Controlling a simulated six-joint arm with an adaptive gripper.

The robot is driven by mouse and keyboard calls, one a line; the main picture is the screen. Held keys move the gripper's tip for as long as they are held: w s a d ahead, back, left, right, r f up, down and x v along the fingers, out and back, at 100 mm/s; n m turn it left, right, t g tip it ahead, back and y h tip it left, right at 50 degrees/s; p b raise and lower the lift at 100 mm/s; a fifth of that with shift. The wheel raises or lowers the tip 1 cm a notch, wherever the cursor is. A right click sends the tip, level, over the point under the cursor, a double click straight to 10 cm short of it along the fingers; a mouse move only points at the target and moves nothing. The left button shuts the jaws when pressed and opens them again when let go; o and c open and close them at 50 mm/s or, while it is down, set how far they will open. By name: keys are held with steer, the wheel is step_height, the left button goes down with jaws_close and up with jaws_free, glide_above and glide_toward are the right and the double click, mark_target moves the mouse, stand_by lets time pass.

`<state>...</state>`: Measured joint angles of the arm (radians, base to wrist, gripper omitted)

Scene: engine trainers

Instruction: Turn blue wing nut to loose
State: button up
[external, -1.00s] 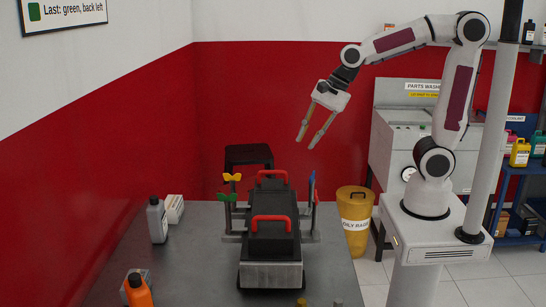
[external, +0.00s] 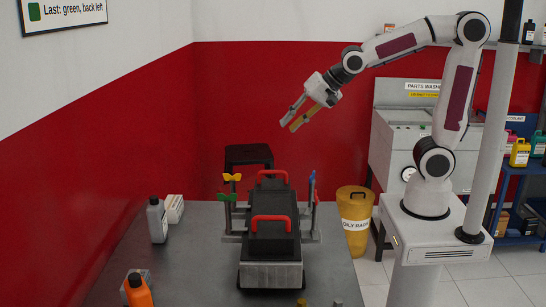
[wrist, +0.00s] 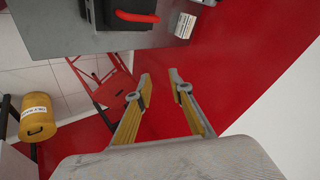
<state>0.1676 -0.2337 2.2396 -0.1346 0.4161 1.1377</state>
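The blue wing nut (external: 312,178) sits on top of an upright post at the back right of the engine trainer (external: 271,275). It looks like thin blue wings, roughly upright; its exact angle is too small to tell. My gripper (external: 287,127) is in the air above and behind the trainer, apart from the nut, its fingers pointing down and left. In the wrist view my gripper (wrist: 160,76) is open with nothing between the fingers. The blue nut cannot be made out in that view.
A yellow wing nut (external: 232,177) and a green one (external: 226,197) sit on the left posts. Red handles (external: 271,218) rise from the trainer's black top. Bottles (external: 157,221) stand on the table's left.

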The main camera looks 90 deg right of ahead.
steer(key=w+a+r+n+t, duration=0.1)
steer(key=w+r+n+t, duration=0.4)
steer(key=n, duration=1.3)
steer(key=shift+w+a+r+y, duration=0.2)
steer(key=shift+w+r+y, duration=0.25)
steer(key=shift+r, duration=0.75)
steer(key=shift+d, duration=0.1)
